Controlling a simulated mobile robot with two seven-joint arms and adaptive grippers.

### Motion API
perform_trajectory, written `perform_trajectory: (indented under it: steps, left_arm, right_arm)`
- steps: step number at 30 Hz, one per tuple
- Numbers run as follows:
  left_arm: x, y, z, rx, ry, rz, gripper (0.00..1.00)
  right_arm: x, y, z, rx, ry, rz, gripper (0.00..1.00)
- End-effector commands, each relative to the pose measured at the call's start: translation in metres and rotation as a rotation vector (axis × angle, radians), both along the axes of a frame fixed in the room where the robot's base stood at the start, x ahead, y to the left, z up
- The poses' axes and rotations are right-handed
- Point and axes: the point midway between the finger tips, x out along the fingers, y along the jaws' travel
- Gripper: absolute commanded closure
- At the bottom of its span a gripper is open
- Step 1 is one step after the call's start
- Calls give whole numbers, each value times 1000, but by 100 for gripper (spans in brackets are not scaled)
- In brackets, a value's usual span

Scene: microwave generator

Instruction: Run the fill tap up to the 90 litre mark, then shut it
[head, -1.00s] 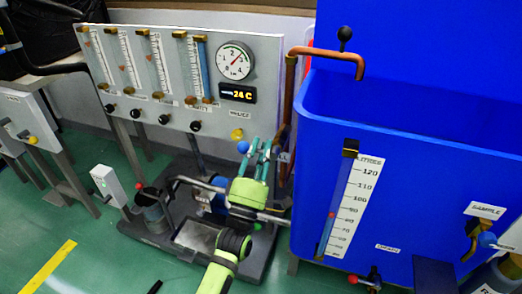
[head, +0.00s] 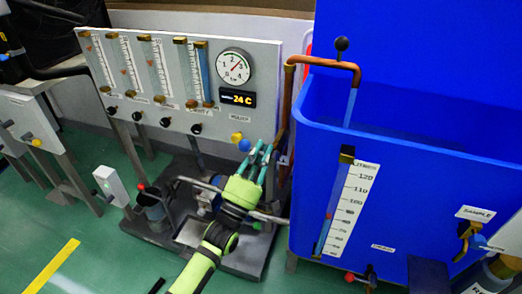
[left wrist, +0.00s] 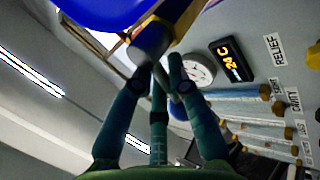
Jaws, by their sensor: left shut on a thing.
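The blue tank (head: 400,235) stands at the right with a copper spout (head: 325,61) over its rim. A pale blue stream (head: 350,108) falls from the spout into the tank. The tank's litre scale (head: 347,212) has a red marker (head: 328,216) in its lower half; I cannot read the exact level. My left gripper (head: 259,152) is at the copper pipe beside the tank, shut on the fill tap handle. In the left wrist view, the gripper's fingertips (left wrist: 160,75) close around a blue handle (left wrist: 150,40); the fingers hide much of it. My right gripper is not in view.
A grey panel (head: 268,60) with flow tubes, a dial (head: 233,67) and a 24 C display (head: 238,98) stands behind the left gripper. A blue knob (head: 244,145) is close to its fingers. A sample tap (head: 467,231) and drain tap (head: 362,278) are on the tank front.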

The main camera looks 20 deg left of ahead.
Motion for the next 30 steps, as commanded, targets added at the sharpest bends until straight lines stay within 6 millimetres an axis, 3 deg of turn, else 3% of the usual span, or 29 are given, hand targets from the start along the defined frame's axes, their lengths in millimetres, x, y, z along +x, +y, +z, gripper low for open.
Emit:
perform_trajectory:
  steps: [6, 7, 9, 21, 30]
  left_arm:
    - [0, 0, 0, -1, -1, 1, 100]
    - [0, 0, 0, -1, -1, 1, 79]
    - [0, 0, 0, -1, -1, 1, 58]
    - [-4, 1, -4, -1, 2, 0, 58]
    - [-50, 12, -34, 0, 5, 0, 58]
  right_arm:
    - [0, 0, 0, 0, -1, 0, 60]
    - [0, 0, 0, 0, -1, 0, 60]
    - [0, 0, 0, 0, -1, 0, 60]
    - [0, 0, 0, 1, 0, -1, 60]
    - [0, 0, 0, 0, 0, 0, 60]
